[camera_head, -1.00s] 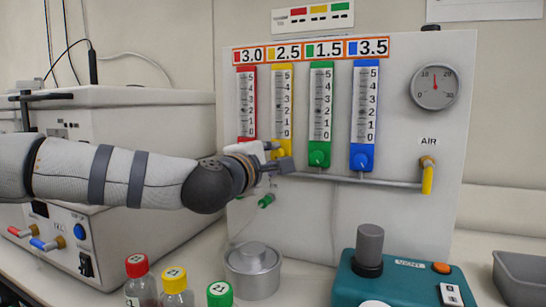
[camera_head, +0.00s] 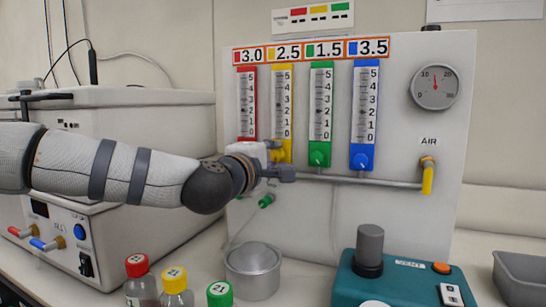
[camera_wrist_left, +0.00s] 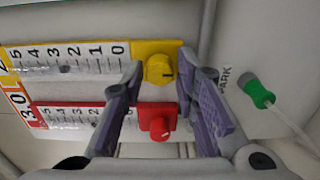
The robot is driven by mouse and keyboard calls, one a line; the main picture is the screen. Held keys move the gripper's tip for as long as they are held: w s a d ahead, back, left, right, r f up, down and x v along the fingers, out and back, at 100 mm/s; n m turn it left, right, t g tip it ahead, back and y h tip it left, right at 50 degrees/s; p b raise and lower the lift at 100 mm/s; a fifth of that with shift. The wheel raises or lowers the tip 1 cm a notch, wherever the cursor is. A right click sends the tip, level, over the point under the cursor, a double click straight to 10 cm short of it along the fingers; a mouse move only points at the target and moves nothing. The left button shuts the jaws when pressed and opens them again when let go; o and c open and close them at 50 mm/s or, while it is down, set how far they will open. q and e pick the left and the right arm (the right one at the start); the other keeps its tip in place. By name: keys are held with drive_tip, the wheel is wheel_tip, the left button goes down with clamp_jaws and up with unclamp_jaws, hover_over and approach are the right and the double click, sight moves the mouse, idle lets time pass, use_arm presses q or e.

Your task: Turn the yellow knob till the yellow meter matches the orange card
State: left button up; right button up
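The yellow meter (camera_head: 283,90) is a vertical scale on the white panel; its dark bead sits between 2 and 3. The card (camera_head: 284,53) above it has an orange border and reads 2.5. The yellow knob (camera_wrist_left: 160,69) is at the meter's base, with a dark mark on its face. It is partly hidden in the head view. My left gripper (camera_wrist_left: 167,76) is open, its fingertips on either side of the yellow knob with gaps visible. The red knob (camera_wrist_left: 158,121) lies between the fingers, nearer the palm. My right gripper is not in view.
Green (camera_head: 319,154) and blue (camera_head: 361,156) knobs sit to the right, above a horizontal pipe (camera_head: 400,184). A pressure gauge (camera_head: 435,86) is further right. Capped bottles (camera_head: 173,285), a metal canister (camera_head: 252,270) and a teal device (camera_head: 400,280) stand below.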

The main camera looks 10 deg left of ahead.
use_arm(q)
drive_tip(key=s+a, duration=0.2)
drive_tip(key=s, duration=0.9)
drive_tip(key=shift+s+a, duration=0.15)
drive_tip(key=shift+s, duration=0.25)
